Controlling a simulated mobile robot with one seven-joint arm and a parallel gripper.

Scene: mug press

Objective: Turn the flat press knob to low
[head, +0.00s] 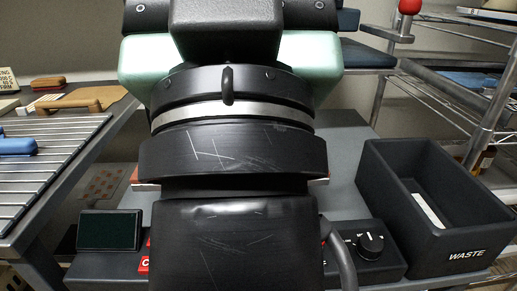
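The knob (371,245) is a small round black dial with a white pointer mark that appears to point about upward. It sits at the right end of the dark control panel (393,264) along the front of the flat press. The markings around the knob are too small to read. A dark display (110,230) is at the panel's left end, and red labels show partly beside my arm. My own black arm fills the middle of the view and hides the panel's centre and much of the press. My gripper is not in view.
A black bin marked WASTE (466,258) stands close to the right of the knob, with a pale strip inside. A slatted rack (45,180) is at the left. A red ball handle (410,6) is at the upper right, near wire shelves (465,95).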

